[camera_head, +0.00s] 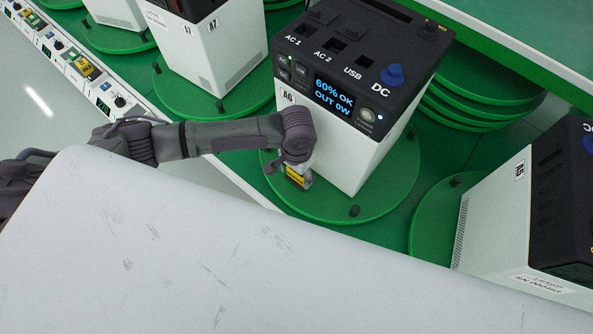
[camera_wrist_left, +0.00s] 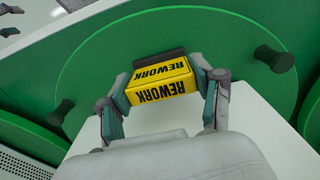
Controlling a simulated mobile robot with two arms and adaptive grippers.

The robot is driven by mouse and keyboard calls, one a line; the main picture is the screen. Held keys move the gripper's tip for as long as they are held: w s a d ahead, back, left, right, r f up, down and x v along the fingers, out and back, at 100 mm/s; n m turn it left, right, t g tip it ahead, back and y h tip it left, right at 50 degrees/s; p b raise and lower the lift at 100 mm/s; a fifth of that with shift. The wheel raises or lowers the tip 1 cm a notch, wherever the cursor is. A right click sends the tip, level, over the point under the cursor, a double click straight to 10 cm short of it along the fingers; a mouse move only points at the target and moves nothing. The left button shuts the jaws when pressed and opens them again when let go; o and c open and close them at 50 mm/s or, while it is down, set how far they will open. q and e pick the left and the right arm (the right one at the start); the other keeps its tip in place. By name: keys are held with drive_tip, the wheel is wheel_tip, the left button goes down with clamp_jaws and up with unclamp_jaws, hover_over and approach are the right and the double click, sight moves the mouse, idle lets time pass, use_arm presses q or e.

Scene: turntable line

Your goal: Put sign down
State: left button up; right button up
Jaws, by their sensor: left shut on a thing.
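The sign is a small yellow block with black "REWORK" lettering and a dark strip along one edge. In the left wrist view the sign (camera_wrist_left: 160,82) sits between both fingers of my left gripper (camera_wrist_left: 163,95), which is shut on it. In the head view the sign (camera_head: 297,177) shows small below my left gripper (camera_head: 291,174), just left of the white power unit A6 (camera_head: 375,150). The sign is over the green round turntable (camera_head: 385,200) that carries A6. I cannot tell whether it touches the turntable.
Unit A7 (camera_head: 205,55) stands on another green turntable at the upper left. Unit A5 (camera_head: 500,210) is at the right. Dark pegs, such as one peg (camera_head: 354,210), stand on the turntable rim. A control strip (camera_head: 85,70) runs along the left.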

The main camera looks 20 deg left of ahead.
use_arm(q)
drive_tip(key=shift+f, duration=0.1)
drive_tip(key=o, duration=1.2)
drive_tip(key=shift+o, duration=0.5)
wheel_tip(320, 180, up, 11)
drive_tip(key=shift+f+b, duration=0.1)
drive_tip(key=shift+b, duration=0.75)
drive_tip(key=shift+r, duration=0.8)
